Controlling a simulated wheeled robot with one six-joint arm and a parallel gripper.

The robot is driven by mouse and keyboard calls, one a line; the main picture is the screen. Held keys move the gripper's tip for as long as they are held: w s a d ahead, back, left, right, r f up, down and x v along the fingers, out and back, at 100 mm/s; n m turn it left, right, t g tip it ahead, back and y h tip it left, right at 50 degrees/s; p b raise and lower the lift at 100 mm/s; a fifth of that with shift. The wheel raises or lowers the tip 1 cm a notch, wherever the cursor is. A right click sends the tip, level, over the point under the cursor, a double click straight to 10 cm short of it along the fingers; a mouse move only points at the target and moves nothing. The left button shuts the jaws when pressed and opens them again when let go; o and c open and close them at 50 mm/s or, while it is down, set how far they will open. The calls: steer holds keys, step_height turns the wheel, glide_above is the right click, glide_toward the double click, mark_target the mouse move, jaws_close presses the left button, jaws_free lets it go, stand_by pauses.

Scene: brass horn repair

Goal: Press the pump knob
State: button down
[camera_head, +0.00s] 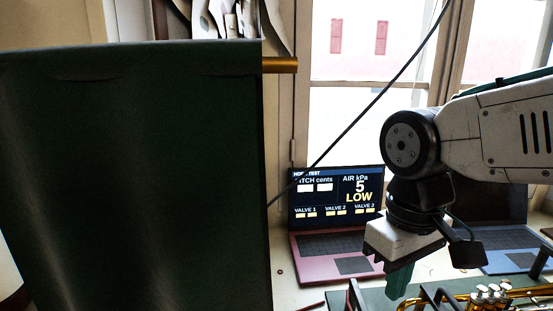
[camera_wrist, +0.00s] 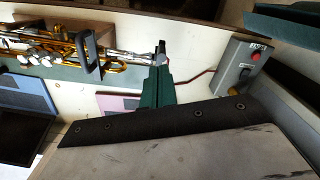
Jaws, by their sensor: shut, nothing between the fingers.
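A grey box (camera_wrist: 240,68) with small lettering stands at the right in the wrist view. It carries a red round knob (camera_wrist: 256,56), a dark switch and a yellowish fitting. I cannot tell for sure which part is the pump knob. In the head view this box does not show; the dark green panel may hide it. My gripper (camera_head: 399,286) has green fingers, shut and empty, pointing down at the right in the head view. In the wrist view my gripper (camera_wrist: 160,72) lies left of the box, clearly apart from it.
A pink laptop (camera_head: 352,243) shows air at 5 kPa, LOW. A blue laptop (camera_head: 510,255) stands right of it. A brass horn (camera_wrist: 63,42) lies near my gripper. A large dark green panel (camera_head: 130,170) fills the left of the head view. A dark studded strip (camera_wrist: 150,122) crosses the wrist view.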

steer(key=s+d+m+t, duration=0.1)
steer(key=s+d+m, duration=0.3)
steer(key=d, duration=0.5)
steer(key=shift+s+d+f+m+t, duration=0.15)
steer(key=shift+s+f+m+t, duration=0.25)
steer(key=shift+s, duration=0.75)
steer(key=w+a+r+n, duration=0.3)
steer(key=w+a+n, duration=0.2)
steer(key=a, duration=0.7)
steer(key=w+a+r+n+g, duration=0.1)
steer(key=w+a+r+n, duration=0.2)
steer(key=a, duration=0.9)
steer(key=w+a+r+n, duration=0.2)
steer(key=w+a+n, duration=0.6)
steer(key=a+n, duration=0.2)
steer(key=shift+w+a+r+n, duration=0.3)
steer(key=shift+a+r, duration=0.1)
steer(key=shift+a, duration=0.8)
